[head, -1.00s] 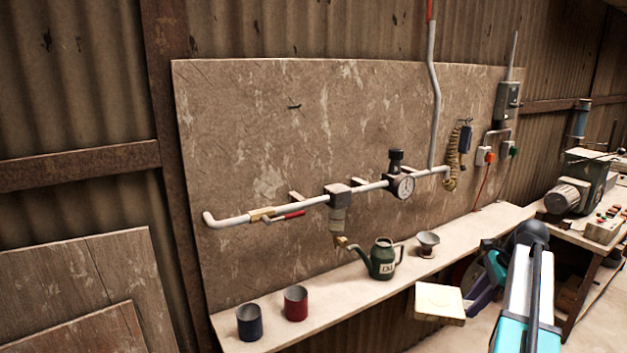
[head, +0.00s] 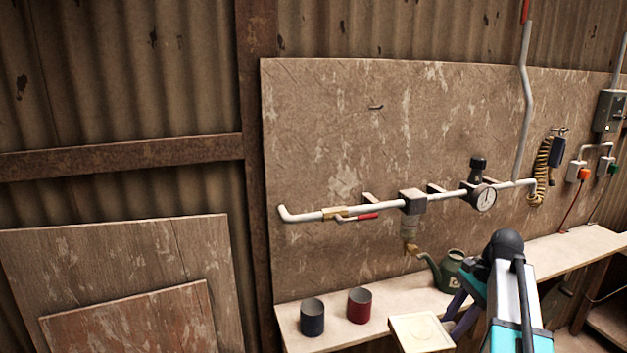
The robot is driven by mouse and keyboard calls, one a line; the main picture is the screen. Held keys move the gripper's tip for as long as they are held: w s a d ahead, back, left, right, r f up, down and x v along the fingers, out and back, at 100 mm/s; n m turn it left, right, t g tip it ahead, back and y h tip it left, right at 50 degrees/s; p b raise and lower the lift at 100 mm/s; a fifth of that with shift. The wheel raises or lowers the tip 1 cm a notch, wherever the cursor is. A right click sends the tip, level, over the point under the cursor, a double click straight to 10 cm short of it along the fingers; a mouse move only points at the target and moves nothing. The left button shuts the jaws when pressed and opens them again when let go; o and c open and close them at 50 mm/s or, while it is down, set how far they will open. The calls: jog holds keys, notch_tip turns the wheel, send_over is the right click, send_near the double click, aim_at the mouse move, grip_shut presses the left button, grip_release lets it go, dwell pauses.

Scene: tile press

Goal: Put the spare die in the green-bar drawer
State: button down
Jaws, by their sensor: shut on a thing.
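A pale cream square block (head: 421,334), which looks like the spare die, is at the bottom of the head view. My gripper (head: 456,322) is shut on its right side and holds it in front of the shelf. Part of my gripper is hidden behind my arm, and the block's lower edge is cut off by the frame. No green-bar drawer is in view.
A narrow shelf (head: 345,338) runs along the wall, with a blue cup (head: 312,318), a red cup (head: 360,306) and a green oil can (head: 452,270). Piping with a gauge (head: 485,198) is on the board above. Wooden boards (head: 120,270) lean at left.

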aim_at(402, 315)
jog(key=w+a+f+n+g, duration=0.1)
jog(key=w+a+n, duration=0.1)
jog(key=a, duration=0.7)
jog(key=w+a+n+g, duration=0.1)
jog(key=w+a+n, duration=0.2)
jog(key=a, duration=0.7)
jog(key=shift+a+f+n+h+b, duration=0.2)
jog(key=shift+f+n+h+b, duration=0.2)
jog(key=shift+n, duration=0.1)
jog(key=shift+w+d, duration=0.1)
jog(key=d, duration=0.6)
jog(key=shift+d, duration=0.4)
jog(key=shift+d, duration=0.1)
